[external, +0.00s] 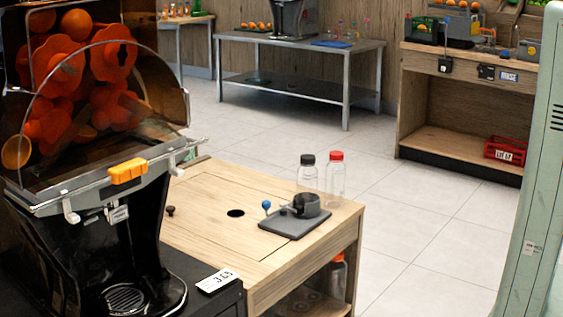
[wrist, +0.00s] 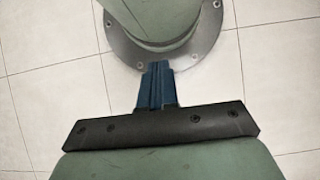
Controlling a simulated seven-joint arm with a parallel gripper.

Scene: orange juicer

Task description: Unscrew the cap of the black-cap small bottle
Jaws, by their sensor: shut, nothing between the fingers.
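The black-cap small bottle (external: 307,177) is clear and stands upright at the far right edge of the wooden table, with its black cap (external: 307,159) on top. A similar clear bottle with a red cap (external: 336,155) stands just to its right. My gripper (wrist: 157,68) shows in the wrist view with its blue fingers shut together and nothing between them. It is over the tiled floor, close to my own base, and no bottle shows in that view. The gripper is not visible in the external view, so its distance from the bottle cannot be told.
A grey clamp fixture (external: 295,224) with a dark round holder and a blue-knobbed lever sits on the wooden table (external: 200,215), in front of the bottles. The juicer (external: 95,220) stands at the left. The table has a round hole; its middle is mostly clear.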

